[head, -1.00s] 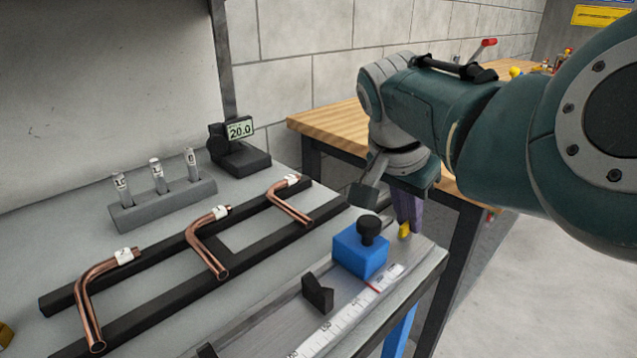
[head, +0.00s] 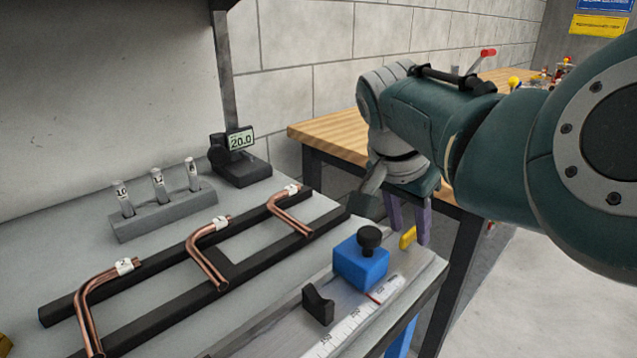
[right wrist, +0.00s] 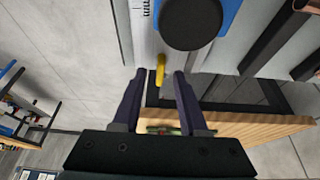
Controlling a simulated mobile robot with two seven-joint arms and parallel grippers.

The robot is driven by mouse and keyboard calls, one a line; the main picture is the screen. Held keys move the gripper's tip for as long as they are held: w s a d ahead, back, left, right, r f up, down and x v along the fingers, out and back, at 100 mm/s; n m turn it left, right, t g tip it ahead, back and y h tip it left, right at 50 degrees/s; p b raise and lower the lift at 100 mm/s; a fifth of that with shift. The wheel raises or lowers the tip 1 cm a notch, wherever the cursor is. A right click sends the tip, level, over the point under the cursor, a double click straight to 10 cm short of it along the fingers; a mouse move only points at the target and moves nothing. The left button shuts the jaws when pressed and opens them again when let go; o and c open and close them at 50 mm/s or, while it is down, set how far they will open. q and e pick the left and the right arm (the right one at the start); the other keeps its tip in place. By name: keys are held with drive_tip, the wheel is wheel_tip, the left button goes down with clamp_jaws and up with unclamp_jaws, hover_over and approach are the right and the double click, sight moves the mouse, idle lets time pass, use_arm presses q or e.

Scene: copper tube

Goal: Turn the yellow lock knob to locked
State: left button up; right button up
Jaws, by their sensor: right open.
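The yellow lock knob (head: 408,238) is a small lever at the end of the metal rail, just right of the blue block (head: 362,264) with its round black knob (head: 369,239). In the right wrist view the yellow knob (right wrist: 160,69) points along the picture's vertical. My right gripper (head: 411,236) is open, with its two purple fingers pointing down at the yellow knob. In the right wrist view its fingertips (right wrist: 159,73) stand on either side of the lever's near end, with gaps on both sides. The left gripper is not in view.
A ruler strip (head: 350,325) and a black V-shaped rest (head: 318,305) lie on the rail. Bent copper tubes (head: 205,262) lie on a black rack to the left. A wooden table (head: 330,138) stands behind my right arm. The bench's right edge is close to the knob.

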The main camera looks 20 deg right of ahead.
drive_tip(key=p+v, duration=0.2)
drive_tip(key=v, duration=0.7)
drive_tip(key=shift+r, duration=0.15)
